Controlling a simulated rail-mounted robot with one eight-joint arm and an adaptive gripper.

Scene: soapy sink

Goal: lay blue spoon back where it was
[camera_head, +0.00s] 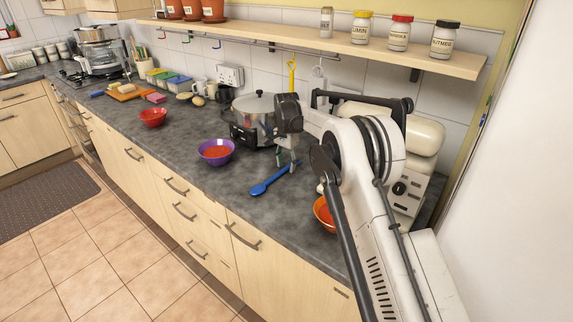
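The blue spoon (270,182) is at the front part of the dark counter (190,178), its bowl end to the lower left and its handle running up to the right. My gripper (293,163) points down at the handle end of the spoon. The fingers are small and partly merge with the handle, so I cannot tell whether they grip it. I also cannot tell whether the spoon rests on the counter or hangs just above it.
A purple bowl (216,153) of orange-red food is left of the spoon; a large pot (252,118) stands behind. An orange bowl (324,213) is at right, partly behind my arm. A red bowl (153,118) is farther left. The counter between the red and purple bowls is clear.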

